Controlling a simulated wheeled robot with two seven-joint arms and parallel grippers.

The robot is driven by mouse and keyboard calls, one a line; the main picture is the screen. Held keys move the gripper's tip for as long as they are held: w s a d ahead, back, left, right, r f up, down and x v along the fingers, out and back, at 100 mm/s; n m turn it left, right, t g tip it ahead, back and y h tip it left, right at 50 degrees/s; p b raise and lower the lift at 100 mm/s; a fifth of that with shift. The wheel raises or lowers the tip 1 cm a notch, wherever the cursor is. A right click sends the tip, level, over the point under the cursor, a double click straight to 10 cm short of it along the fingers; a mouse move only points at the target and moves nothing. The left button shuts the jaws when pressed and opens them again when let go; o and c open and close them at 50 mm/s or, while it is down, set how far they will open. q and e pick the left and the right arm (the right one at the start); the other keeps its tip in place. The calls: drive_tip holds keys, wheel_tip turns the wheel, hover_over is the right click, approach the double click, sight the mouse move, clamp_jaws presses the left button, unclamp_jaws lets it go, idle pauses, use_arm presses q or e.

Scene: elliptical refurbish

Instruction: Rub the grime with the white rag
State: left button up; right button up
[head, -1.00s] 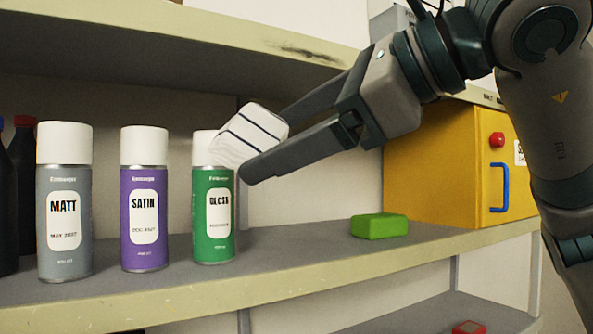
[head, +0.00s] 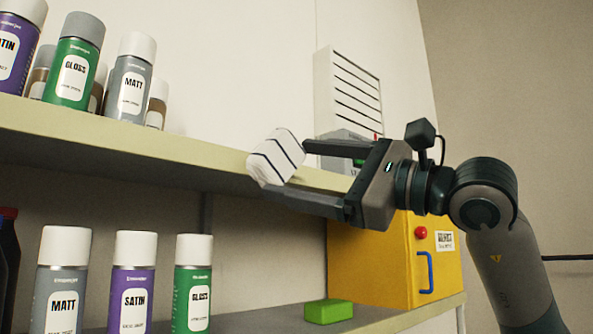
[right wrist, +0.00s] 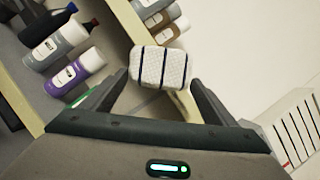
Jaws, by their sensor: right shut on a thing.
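The white rag (head: 275,158), a folded pad with dark stripes, is held between the fingertips of my right gripper (head: 286,170). In the head view it is in front of the upper shelf's front edge; I cannot tell whether it touches it. In the right wrist view the rag (right wrist: 160,67) sits between the two fingers of the right gripper (right wrist: 160,82). The grime is not clearly visible now; the rag and gripper cover part of the shelf edge. My left gripper is not in view.
Several spray cans, including a grey can (head: 130,78), stand on the upper shelf (head: 120,140) at left. More cans, including a green can (head: 192,285), a green sponge (head: 328,311) and a yellow cabinet (head: 375,262) are below. A white slatted panel (head: 348,90) is behind.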

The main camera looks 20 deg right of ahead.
sight(279, 173)
drive_tip(key=shift+s+a, duration=0.1)
drive_tip(key=shift+a+r, duration=0.1)
drive_tip(key=shift+a, duration=0.05)
drive_tip(key=shift+w+a+p, duration=0.15)
drive_tip(key=shift+w+p, duration=0.15)
drive_tip(key=shift+w, duration=0.25)
drive_tip(key=shift+w+a+p, duration=0.25)
drive_tip(key=shift+w, duration=0.35)
drive_tip(key=shift+w+a+p, duration=0.2)
drive_tip(key=shift+w+p, duration=0.1)
drive_tip(key=shift+w, duration=0.35)
drive_tip(key=shift+w+a+p, duration=0.25)
drive_tip(key=shift+w, duration=0.35)
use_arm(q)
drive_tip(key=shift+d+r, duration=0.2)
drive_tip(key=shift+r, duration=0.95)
use_arm(e)
drive_tip(key=shift+w+a, duration=0.1)
drive_tip(key=shift+w, duration=0.25)
drive_tip(key=shift+w+a, duration=0.3)
drive_tip(key=shift+w, duration=0.6)
drive_tip(key=shift+d, duration=0.1)
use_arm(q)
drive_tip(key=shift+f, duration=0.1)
use_arm(e)
drive_tip(key=d, duration=0.1)
drive_tip(key=w+d, duration=0.1)
drive_tip(key=d, duration=0.1)
drive_tip(key=shift+d, duration=0.1)
